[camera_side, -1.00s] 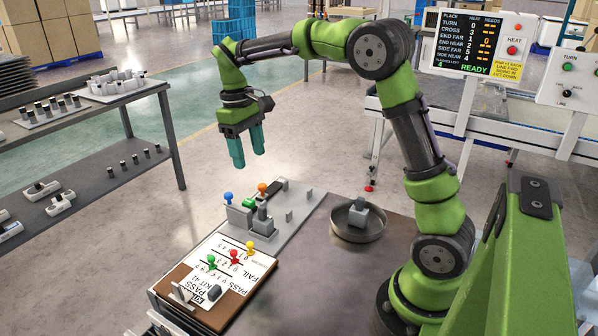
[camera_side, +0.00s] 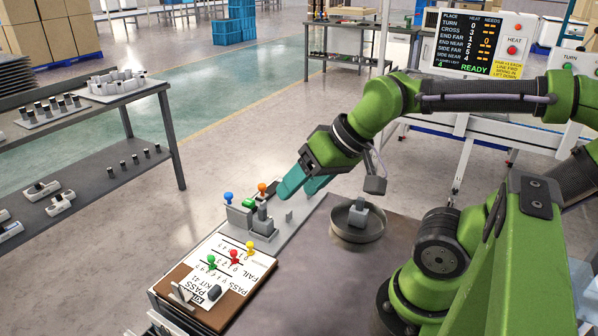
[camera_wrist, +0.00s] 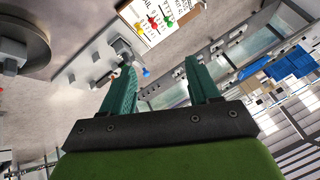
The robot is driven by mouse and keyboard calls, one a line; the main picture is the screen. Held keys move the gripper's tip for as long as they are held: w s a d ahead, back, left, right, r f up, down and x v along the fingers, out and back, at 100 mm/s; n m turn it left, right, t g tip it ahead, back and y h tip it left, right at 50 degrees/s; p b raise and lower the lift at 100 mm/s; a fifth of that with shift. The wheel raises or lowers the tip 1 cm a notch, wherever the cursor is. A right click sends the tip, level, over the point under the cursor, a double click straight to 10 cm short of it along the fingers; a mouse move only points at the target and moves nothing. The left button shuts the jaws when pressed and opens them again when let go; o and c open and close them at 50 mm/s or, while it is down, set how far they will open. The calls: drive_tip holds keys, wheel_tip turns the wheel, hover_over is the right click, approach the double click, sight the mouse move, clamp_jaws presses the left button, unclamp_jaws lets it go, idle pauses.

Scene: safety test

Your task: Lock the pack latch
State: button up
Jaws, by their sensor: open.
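A grey fixture plate (camera_side: 284,237) bears a blue knob (camera_side: 228,197), a green knob (camera_side: 248,203), an orange knob (camera_side: 262,188) and an upright grey block (camera_side: 263,222). I cannot tell which part is the pack latch. My gripper (camera_side: 298,190) has teal fingers, tilted down to the left, just right of the orange knob and above the plate. In the wrist view my gripper (camera_wrist: 160,68) is open, with nothing between its fingers. The plate (camera_wrist: 84,72) lies left of the fingers there, and the blue knob (camera_wrist: 145,72) shows close beside the left finger.
A brown board with a white PASS/FAIL sheet (camera_side: 225,268) bears red, green and yellow pins at the front left. A round dark dish (camera_side: 352,237) holding a grey block (camera_side: 358,212) stands right of the plate. The dark tabletop (camera_side: 300,290) in front is clear.

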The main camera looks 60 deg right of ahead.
drive_tip(key=shift+r, duration=0.3)
